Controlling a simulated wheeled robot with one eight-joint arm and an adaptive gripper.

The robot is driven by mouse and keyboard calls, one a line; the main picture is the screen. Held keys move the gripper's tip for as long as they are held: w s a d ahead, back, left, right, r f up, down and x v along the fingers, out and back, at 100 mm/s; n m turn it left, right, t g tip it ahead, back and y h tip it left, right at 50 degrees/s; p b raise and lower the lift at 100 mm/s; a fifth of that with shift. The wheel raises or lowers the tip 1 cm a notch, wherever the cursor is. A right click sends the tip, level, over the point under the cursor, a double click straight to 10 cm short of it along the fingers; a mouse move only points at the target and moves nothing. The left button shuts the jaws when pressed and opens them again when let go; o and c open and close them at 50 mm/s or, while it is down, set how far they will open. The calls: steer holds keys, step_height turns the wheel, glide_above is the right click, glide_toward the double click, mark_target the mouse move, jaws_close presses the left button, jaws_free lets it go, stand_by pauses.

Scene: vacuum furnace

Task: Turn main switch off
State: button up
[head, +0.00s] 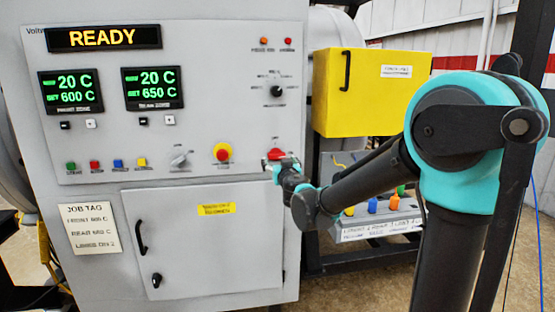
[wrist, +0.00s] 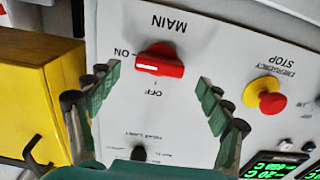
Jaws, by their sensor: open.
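The main switch (wrist: 160,62) is a red rotary knob on the grey panel, upside down in the wrist view. Its white mark lies on the side of the ON label; OFF is printed a quarter turn away. In the head view the switch (head: 275,154) is partly hidden by my gripper (head: 277,168). In the wrist view my gripper (wrist: 157,82) is open, with one green-padded finger on each side of the knob and gaps visible between. I cannot tell how far the fingertips are from the panel.
A red emergency stop button (head: 222,153) on a yellow base sits left of the switch in the head view. A selector knob (head: 277,91) is above it. A yellow box (head: 375,100) stands to the right. A cabinet door (head: 185,255) lies below.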

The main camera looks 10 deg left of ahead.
mark_target(277, 157)
steer(key=shift+x, duration=1.85)
steer(key=shift+c, duration=0.3)
steer(key=c, duration=1.1)
